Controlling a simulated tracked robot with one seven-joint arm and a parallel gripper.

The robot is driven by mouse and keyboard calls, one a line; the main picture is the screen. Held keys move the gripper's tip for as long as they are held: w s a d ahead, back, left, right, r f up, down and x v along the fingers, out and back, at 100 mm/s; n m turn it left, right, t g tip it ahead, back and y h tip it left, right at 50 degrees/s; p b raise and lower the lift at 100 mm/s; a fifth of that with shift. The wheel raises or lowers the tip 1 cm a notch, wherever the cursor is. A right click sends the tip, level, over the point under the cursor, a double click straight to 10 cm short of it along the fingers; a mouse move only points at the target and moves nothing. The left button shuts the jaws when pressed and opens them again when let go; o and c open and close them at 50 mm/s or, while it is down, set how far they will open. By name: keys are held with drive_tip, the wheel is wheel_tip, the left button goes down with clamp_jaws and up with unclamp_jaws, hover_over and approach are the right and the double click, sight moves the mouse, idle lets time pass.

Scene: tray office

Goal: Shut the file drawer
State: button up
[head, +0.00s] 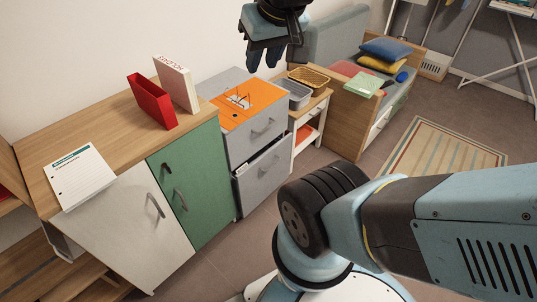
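The grey file cabinet (236,146) stands right of the green cupboard door and has two drawers with handles. Its lower file drawer (264,184) is pulled partly out; a dark gap and the edges of pale papers show above its front. The upper drawer (256,134) looks shut.
The floor (232,262) before the drawer is clear.

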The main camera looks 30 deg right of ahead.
drive_tip(key=shift+d, duration=0.2)
drive_tip(key=m+y, duration=1.1)
drive_tip(key=m, duration=1.7)
hover_over(273, 165)
drive_tip(key=s+a, duration=0.3)
drive_tip(key=s, duration=0.2)
wheel_tip(273, 165, down, 38)
drive_tip(key=d+f+m+t, duration=0.2)
drive_tip(key=f+m, duration=0.2)
drive_tip(key=f, duration=0.2)
drive_tip(key=d+f+m+t, duration=0.1)
drive_tip(key=d+f+m, duration=0.2)
drive_tip(key=f, duration=0.4)
drive_tip(key=s+d+f+m+t+h, duration=0.1)
drive_tip(key=s+f+m+t+h, duration=0.25)
drive_tip(key=f+m, duration=0.6)
drive_tip(key=s+d+f+m+t+h, duration=0.2)
drive_tip(key=s+f+m+t+h, duration=0.3)
drive_tip(key=f, duration=0.8)
drive_tip(key=w+a+f, duration=0.1)
drive_tip(key=w, duration=0.3)
drive_tip(key=w+a+f+g+y, duration=0.1)
drive_tip(key=w+a, duration=0.1)
drive_tip(key=w, duration=0.3)
drive_tip(key=w+a+f+g+y, duration=0.1)
drive_tip(key=w, duration=0.3)
drive_tip(key=shift+w+a+m+y, duration=0.25)
drive_tip(key=shift+w+a+m, duration=0.05)
drive_tip(key=shift+a+m, duration=0.05)
